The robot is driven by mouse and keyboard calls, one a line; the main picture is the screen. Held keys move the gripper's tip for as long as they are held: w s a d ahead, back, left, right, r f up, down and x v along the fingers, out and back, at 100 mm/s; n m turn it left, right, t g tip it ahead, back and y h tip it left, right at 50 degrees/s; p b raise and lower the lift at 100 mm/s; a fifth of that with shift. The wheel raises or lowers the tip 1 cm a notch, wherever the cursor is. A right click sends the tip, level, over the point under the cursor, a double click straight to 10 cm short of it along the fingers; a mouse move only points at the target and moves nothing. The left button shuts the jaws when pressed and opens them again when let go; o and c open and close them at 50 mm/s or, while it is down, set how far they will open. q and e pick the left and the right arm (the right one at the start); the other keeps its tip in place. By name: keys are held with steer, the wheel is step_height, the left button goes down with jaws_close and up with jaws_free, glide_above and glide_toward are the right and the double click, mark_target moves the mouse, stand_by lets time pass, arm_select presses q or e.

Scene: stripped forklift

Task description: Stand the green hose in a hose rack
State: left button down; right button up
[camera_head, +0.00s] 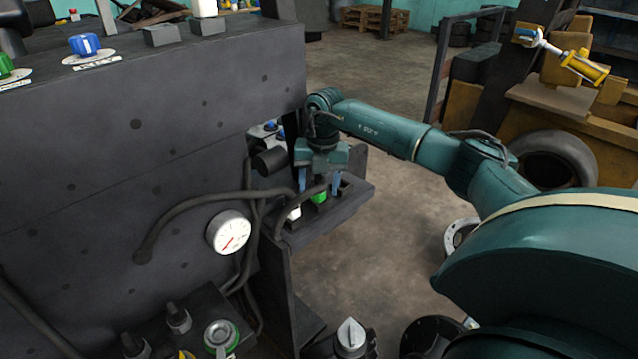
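A green hose end (319,197) stands about upright at the dark hose rack (350,203) on the side of the machine. Dark hose curves near it and runs down to the left; I cannot tell exactly where it joins. My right gripper (320,186) points down above the green end. Its two blue fingers are apart, one on each side of the hose end, with gaps showing. How deep the hose end sits in the rack is hidden. My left gripper is not in view.
A white-ended piece (293,211) sits at the rack's left end. A pressure gauge (229,232) and loose dark hoses are on the machine's side panel (150,150). A silver-topped fitting (351,335) stands below. Open floor (390,220) lies right of the rack.

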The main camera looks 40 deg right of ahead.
steer(key=shift+o, duration=0.2)
steer(key=shift+r, duration=0.1)
arm_select(q)
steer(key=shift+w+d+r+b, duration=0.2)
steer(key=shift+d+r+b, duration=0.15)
steer(key=shift+b, duration=0.15)
arm_select(e)
step_height(320, 180, up, 13)
steer(key=shift+s+d, duration=0.3)
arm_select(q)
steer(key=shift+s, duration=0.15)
arm_select(e)
steer(key=shift+s, duration=0.1)
